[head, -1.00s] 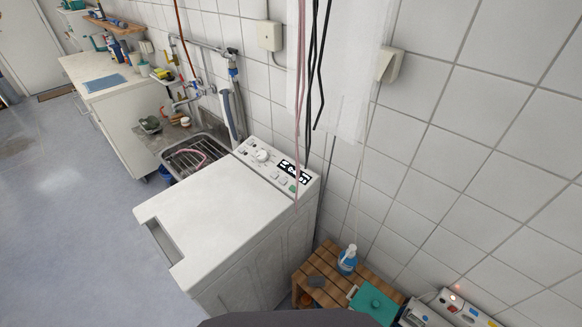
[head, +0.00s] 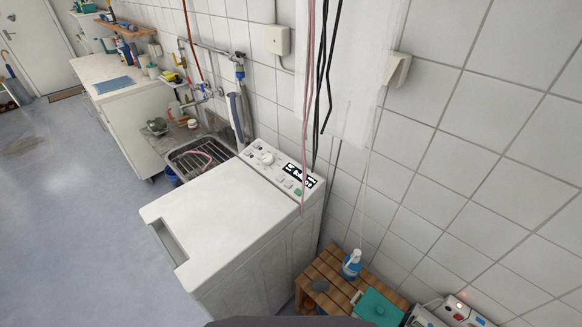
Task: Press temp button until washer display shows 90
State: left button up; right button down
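The white top-loading washer (head: 220,222) stands against the tiled wall in the middle of the head view. Its control panel (head: 275,166) runs along the back edge, with a round knob (head: 267,158), small buttons (head: 288,183) and a green button (head: 298,192). The black display (head: 299,175) shows white characters too small and tilted to read. I cannot tell which button is the temp button. Neither of my grippers is in view.
A wooden slatted stool (head: 318,268) with a blue bottle (head: 351,264) and a teal-lidded box (head: 379,308) stands right of the washer. Cables (head: 322,75) hang in front of the wall near the panel. A sink (head: 198,157) is behind left. Floor (head: 75,215) at left is clear.

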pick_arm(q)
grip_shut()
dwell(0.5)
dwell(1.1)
